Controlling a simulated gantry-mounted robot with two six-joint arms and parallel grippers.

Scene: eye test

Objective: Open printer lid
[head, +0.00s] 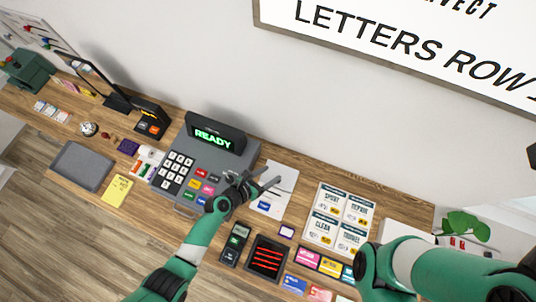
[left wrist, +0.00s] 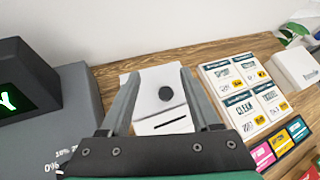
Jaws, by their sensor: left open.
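The white printer (head: 285,188) stands on the wooden counter, right of the grey cash register. In the left wrist view the printer (left wrist: 150,106) shows a black round spot and a dark slot on its white surface. Its lid looks closed, though the edges of the lid are hard to make out. My left gripper (head: 270,176) is open and empty over the left part of the printer. In the left wrist view the fingers (left wrist: 160,74) stand on either side of the printer in the picture; I cannot tell whether they touch it. My right gripper is out of view.
The cash register (head: 213,158) with a "READY" display stands close left of my gripper. Label cards (head: 340,218) lie to the right. A card reader (head: 235,243) and a black tray with red bars (head: 267,259) lie in front. A plant (head: 466,226) stands at far right.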

